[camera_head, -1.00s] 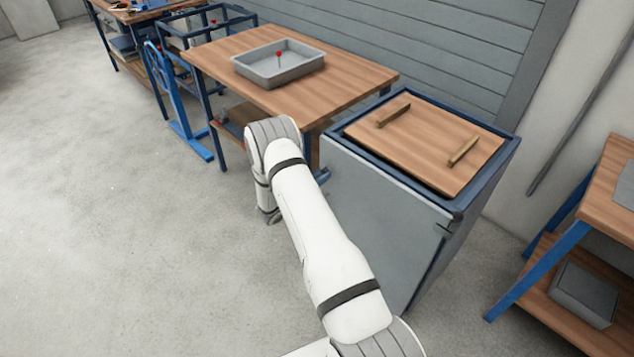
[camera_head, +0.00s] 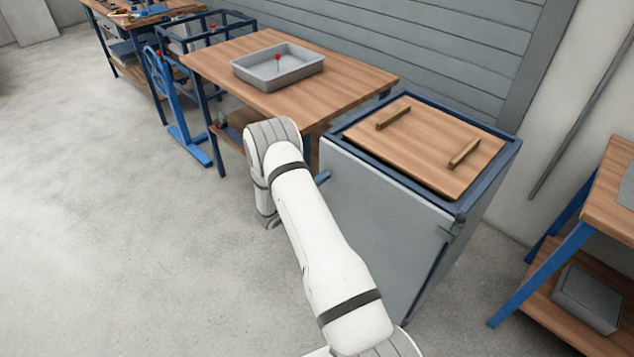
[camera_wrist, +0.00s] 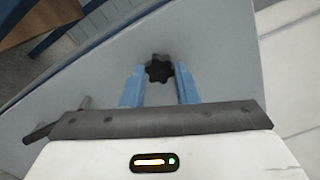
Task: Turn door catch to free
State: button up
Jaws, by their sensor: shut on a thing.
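The door catch is a black lobed knob (camera_wrist: 159,70) on the grey cabinet door (camera_wrist: 95,80). In the wrist view my gripper (camera_wrist: 160,77) has its two blue fingers on either side of the knob, shut on it. The knob's base and the fingertip contact are partly hidden. In the head view the grey door (camera_head: 375,220) is on the front of the cabinet, and my white arm covers part of it. The knob cannot be seen there. Whether the catch is free cannot be told.
The cabinet's wooden lid (camera_head: 425,145) has two wooden bars. A wooden table (camera_head: 345,82) with a grey tray (camera_head: 245,72) stands behind. Another bench (camera_head: 608,205) with a grey box (camera_head: 588,298) below is at the right. The concrete floor at the left is open.

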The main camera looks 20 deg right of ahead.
jog(key=shift+s+d+f+n, duration=0.1)
jog(key=shift+s+n, duration=0.1)
jog(key=shift+n, duration=0.6)
jog(key=o, duration=1)
jog(key=shift+w, duration=0.1)
jog(key=shift+c, duration=0.2)
jog(key=v, duration=0.8)
